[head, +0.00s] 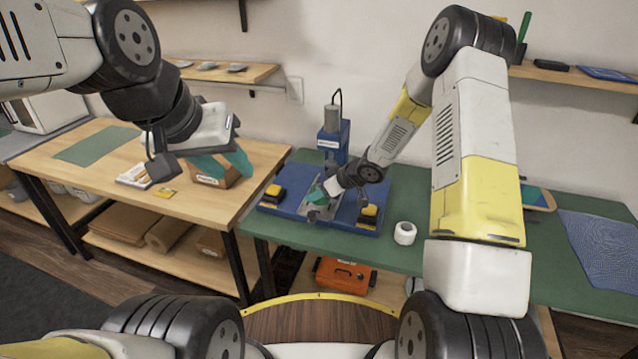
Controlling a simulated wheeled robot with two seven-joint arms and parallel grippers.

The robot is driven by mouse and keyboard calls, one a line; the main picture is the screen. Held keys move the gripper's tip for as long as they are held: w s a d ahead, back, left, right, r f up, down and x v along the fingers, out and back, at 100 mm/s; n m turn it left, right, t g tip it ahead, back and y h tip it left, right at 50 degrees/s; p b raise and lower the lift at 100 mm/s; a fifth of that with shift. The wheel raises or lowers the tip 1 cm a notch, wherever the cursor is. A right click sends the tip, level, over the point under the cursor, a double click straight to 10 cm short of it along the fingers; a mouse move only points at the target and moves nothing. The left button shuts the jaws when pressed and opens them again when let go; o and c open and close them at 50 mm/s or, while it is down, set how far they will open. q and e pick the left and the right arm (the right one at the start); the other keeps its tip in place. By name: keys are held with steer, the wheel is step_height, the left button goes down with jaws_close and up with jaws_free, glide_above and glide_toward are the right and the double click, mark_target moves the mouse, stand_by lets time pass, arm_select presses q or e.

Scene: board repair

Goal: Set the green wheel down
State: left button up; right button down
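A small teal-green piece (316,194), which looks like the green wheel, shows at the tip of my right gripper (325,194), over the metal part on the blue base (290,209). It is too small to tell whether the fingers hold it or whether it touches the metal. My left gripper (198,160) is over the wooden table, above and in front of a wooden box (212,181) with a white label. Its dark fingers look spread, and I see no wheel between them. Teal shapes (239,160) show at the box, partly hidden by the gripper.
The blue press (332,140) stands behind the base, and yellow-and-black blocks (272,194) sit on the base. A white roll (405,233) stands on the green worktop (385,258). A blue mesh mat (600,250) lies at right.

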steer(key=shift+w+a, duration=0.2)
steer(key=shift+w, duration=0.9)
steer(key=shift+w+f, duration=0.1)
steer(key=shift+f, duration=1.75)
steer(key=c, duration=0.5)
jaws_free()
steer(key=shift+f, duration=0.1)
